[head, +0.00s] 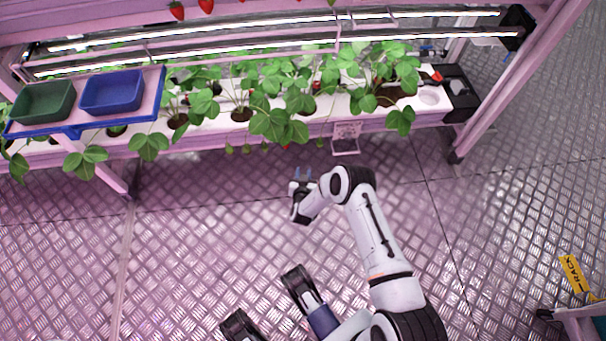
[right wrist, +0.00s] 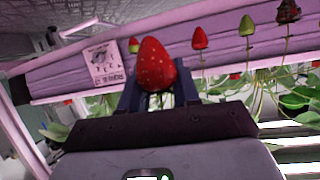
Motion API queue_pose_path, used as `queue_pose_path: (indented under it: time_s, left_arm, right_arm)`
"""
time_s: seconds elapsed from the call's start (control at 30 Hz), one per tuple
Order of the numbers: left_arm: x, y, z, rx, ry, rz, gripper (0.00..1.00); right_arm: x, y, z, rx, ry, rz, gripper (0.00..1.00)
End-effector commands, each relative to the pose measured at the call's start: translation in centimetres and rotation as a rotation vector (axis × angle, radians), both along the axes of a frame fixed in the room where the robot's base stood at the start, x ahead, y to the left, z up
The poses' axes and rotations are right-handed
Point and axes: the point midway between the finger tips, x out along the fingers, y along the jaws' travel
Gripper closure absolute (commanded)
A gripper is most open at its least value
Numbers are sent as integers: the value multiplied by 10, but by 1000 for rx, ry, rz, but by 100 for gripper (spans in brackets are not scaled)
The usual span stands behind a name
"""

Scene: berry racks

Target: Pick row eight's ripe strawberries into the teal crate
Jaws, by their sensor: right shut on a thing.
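My right gripper (head: 303,175) is in front of the lower plant row, below its edge. In the right wrist view it is shut on a red ripe strawberry (right wrist: 155,62), which sits between the dark fingers. The head view does not show this berry clearly. Other berries hang along the trough edge: a red one (right wrist: 200,38), a greenish one (right wrist: 247,24) and a dark red one (right wrist: 288,11). A dark green crate (head: 40,119) and a blue crate (head: 112,108) stand side by side at the left; both look empty.
The crates rest on a blue-edged shelf (head: 151,113) in front of the plants. A label plate (head: 346,136) hangs from the trough (head: 210,144). Pink rack posts (head: 500,85) stand at the sides. The metal floor in front is mostly clear.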

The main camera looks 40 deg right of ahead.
Motion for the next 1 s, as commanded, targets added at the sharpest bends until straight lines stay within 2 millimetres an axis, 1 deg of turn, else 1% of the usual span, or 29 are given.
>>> queue_pose_path:
  time_s: [0.27, 0.73, 0.9, 1.0]
  left_arm:
    - [0, 0, 2, 0, 0, -1, 57]
    - [-4, 0, 25, -1, -2, -1, 57]
    - [-5, 0, 29, 0, -2, -1, 57]
    - [-5, 0, 29, 0, -2, -1, 57]
  right_arm:
    - [-3, 2, 0, 1, 1, 0, 79]
    - [-36, 20, 1, 0, 3, 1, 79]
    - [-43, 25, 1, 0, 0, 0, 79]
    - [-44, 25, 0, 0, 0, 0, 79]
